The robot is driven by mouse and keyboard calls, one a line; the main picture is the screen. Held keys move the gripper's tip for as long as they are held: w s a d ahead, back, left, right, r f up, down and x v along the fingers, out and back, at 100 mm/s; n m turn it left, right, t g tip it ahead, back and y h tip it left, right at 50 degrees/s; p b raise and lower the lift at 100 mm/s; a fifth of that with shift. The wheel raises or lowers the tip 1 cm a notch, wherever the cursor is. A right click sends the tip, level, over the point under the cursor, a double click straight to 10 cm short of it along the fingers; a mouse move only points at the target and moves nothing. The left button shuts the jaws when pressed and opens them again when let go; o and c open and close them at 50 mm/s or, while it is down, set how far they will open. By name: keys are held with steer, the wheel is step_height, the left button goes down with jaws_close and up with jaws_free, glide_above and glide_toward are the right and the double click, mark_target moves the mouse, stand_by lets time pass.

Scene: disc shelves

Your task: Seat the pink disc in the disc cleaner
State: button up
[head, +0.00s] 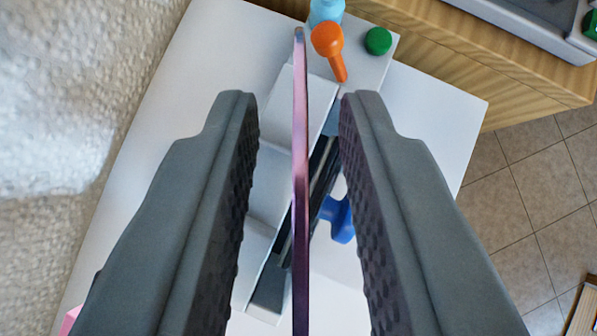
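The pink disc (301,150) shows edge-on in the head view, as a thin upright strip running down between my fingers. My gripper (298,97) is open around it, with a visible gap between the disc and each finger pad. Beneath is what looks like the disc cleaner (287,105), a pale body with a long dark slot and a blue knob (342,219) on its right. The slot runs at a slant to the disc's edge in the picture. The disc and my fingers hide part of the cleaner. I cannot tell whether the disc touches the slot.
The cleaner is on a white tabletop (440,95). An orange knob-like piece (327,40), a green round piece (378,41) and a light blue bottle-like piece (326,9) are at its far end. A wooden surface and a grey device (520,25) lie beyond, at upper right.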

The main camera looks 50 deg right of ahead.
jaws_close()
steer(key=shift+r, duration=0.1)
step_height(320, 180, up, 7)
steer(key=s+d, duration=0.3)
steer(key=s, duration=0.6)
steer(key=s+d, duration=0.3)
steer(key=s, duration=0.6)
steer(key=shift+s+d, duration=0.2)
steer(key=shift+d, duration=0.2)
